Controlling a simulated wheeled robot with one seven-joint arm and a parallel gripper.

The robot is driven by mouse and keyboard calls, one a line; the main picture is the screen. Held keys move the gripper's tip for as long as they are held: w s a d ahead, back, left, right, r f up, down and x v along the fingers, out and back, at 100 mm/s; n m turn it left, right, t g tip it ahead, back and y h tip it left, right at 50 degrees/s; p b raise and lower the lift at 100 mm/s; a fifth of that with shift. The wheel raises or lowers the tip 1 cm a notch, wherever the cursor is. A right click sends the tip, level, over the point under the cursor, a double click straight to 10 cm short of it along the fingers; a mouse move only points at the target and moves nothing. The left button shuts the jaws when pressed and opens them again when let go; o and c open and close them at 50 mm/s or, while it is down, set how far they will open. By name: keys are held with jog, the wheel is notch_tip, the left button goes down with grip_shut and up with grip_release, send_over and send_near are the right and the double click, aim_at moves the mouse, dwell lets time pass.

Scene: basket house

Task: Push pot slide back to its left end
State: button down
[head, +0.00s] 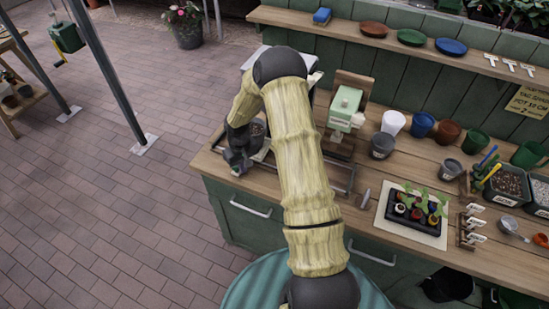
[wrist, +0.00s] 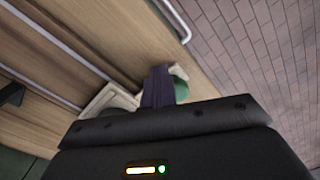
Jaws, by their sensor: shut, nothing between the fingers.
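The pot slide is a pale carriage (head: 264,153) on metal rails (head: 336,187) along the front left of the bench. A pot of dark soil shows at the carriage, partly behind my arm. In the wrist view the cream edge of the carriage (wrist: 108,98) lies just left of my fingers, with a green rounded part (wrist: 180,82) just right of them. My gripper (head: 238,170) is shut and empty, pointing down at the carriage's front left side. It also shows in the wrist view (wrist: 158,80). I cannot tell whether the fingers touch the carriage or the green part.
A pale green device (head: 345,108) on a wooden stand is right of my arm. Several empty pots, a seedling tray (head: 413,207) and tools fill the bench's right side. Brick floor lies open to the left.

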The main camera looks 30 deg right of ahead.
jog(key=shift+w+a+b, duration=0.2)
jog(key=shift+w+a, duration=0.75)
jog(key=shift+w, duration=0.3)
jog(key=shift+w+a+b, duration=0.15)
jog(key=shift+w+a, duration=0.8)
jog(key=shift+w, duration=0.25)
jog(key=shift+s+d+r+p, duration=0.2)
jog(key=shift+r+p, duration=0.35)
jog(key=shift+r, duration=0.3)
jog(key=shift+s+d+r+p, duration=0.15)
jog(key=shift+s+r+p, duration=0.1)
jog(key=shift+r+p, duration=0.45)
jog(key=shift+s+d+r+p, duration=0.2)
jog(key=shift+r+p, duration=0.2)
jog(key=shift+r, duration=0.55)
jog(key=shift+s+a+r, duration=0.1)
jog(key=shift+r, duration=0.15)
jog(key=s+a+r+t, duration=0.1)
jog(key=s+r, duration=0.8)
jog(key=s, duration=0.3)
jog(key=s+a+r+m+t, duration=0.1)
jog(key=s+a+r, duration=0.1)
jog(key=s+r, duration=0.8)
jog(key=s, duration=0.3)
jog(key=shift+s+r+m+t, duration=0.2)
jog(key=shift+r+m+t, duration=0.1)
